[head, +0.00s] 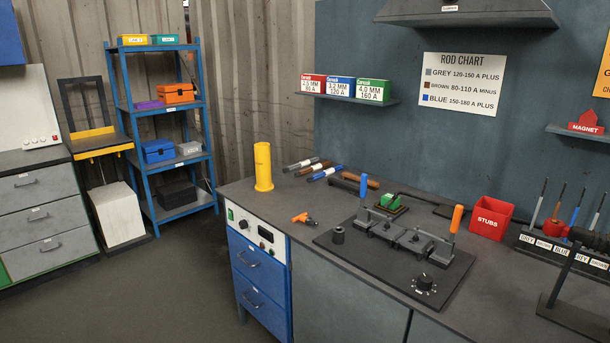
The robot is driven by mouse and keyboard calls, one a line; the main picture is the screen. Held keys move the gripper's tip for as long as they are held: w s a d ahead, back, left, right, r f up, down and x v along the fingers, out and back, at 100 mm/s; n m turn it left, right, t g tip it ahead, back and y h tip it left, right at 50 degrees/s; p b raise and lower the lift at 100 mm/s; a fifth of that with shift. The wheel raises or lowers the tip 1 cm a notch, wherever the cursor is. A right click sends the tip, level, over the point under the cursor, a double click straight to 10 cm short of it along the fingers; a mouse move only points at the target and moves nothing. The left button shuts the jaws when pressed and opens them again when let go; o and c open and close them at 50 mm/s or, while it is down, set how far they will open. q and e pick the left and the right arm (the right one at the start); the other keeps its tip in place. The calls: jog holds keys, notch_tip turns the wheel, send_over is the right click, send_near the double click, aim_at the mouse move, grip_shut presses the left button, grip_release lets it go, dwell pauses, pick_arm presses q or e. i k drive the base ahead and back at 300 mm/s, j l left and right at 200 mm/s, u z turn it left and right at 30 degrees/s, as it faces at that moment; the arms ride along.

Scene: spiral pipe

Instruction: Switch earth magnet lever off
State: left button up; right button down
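A black fixture plate (345,243) lies on the workbench. A green block (386,201) sits on a small dark base behind the plate. A red piece labelled MAGNET (586,123) is on a wall shelf at the right. No label shows which lever belongs to the earth magnet. Neither of my grippers is in view.
The plate also has a black dial (425,284). A red STUBS bin (491,218), rod rack (565,250) and black stand (575,312) are at right. Floor at left is clear.

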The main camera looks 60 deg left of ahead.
aim_at(395, 197)
jog(key=i+j, duration=0.2)
jog(key=j, duration=0.25)
jog(key=i+j+u, duration=0.1)
jog(key=j, duration=0.35)
jog(key=i+j+u, duration=0.1)
jog(key=i+j, duration=0.15)
jog(key=j, duration=0.2)
jog(key=i+j, duration=0.2)
jog(key=j, duration=0.25)
jog(key=i+j+u, duration=0.1)
jog(key=j, duration=0.3)
jog(key=i+j, duration=0.35)
jog(key=k+j+u, duration=0.05)
jog(key=j, duration=0.05)
